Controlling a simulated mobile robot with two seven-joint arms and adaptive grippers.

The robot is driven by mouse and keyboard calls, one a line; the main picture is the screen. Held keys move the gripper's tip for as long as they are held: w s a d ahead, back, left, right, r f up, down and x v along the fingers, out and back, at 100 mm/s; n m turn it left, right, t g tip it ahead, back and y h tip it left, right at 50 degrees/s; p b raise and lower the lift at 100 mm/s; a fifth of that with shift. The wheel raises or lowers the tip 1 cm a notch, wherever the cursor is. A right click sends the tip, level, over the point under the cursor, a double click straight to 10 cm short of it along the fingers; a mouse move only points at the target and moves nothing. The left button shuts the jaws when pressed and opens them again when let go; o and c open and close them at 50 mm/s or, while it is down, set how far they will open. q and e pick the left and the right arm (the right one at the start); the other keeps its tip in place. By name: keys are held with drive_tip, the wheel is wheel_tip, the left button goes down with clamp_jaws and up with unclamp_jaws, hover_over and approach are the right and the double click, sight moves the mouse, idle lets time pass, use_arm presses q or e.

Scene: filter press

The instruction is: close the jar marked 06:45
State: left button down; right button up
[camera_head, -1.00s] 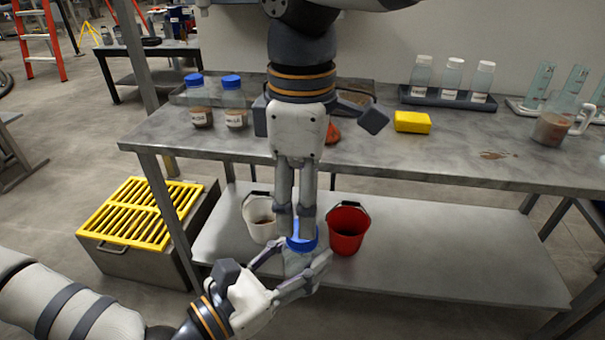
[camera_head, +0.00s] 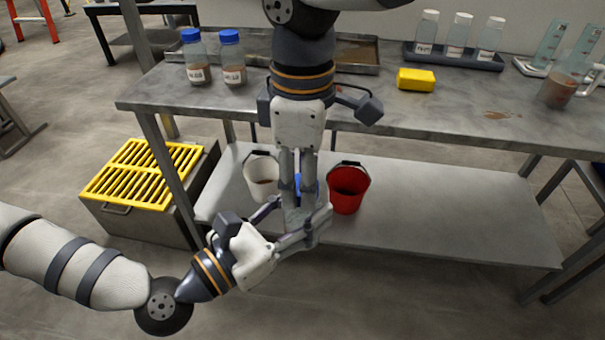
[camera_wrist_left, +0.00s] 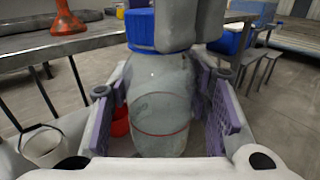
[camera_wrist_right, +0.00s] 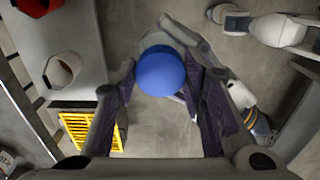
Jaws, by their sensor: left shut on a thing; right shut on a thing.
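A clear jar (camera_wrist_left: 160,105) with a thin reddish ring line stands roughly upright between the fingers of my left gripper (camera_head: 300,225), which is shut on it from the side. A blue lid (camera_wrist_right: 162,71) is at the top of the jar; it also shows in the left wrist view (camera_wrist_left: 142,30). My right gripper (camera_head: 298,195) points down from above and is shut on the lid. I cannot tell whether the lid is fully seated on the jar. No time mark is readable on this jar. Fingers hide much of it in the head view.
Two blue-lidded jars (camera_head: 196,58) (camera_head: 232,58) with brown contents stand on the bench (camera_head: 420,112). A yellow sponge (camera_head: 416,79) and a rack (camera_head: 455,58) of white-capped bottles are to the right. White (camera_head: 261,176) and red (camera_head: 347,188) buckets are on the lower shelf, behind my grippers.

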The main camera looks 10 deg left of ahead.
drive_tip(key=shift+s+m, duration=0.1)
drive_tip(key=shift+m, duration=0.7)
drive_tip(key=o, duration=1.4)
drive_tip(key=shift+c, duration=0.2)
wheel_tip(320, 180, up, 12)
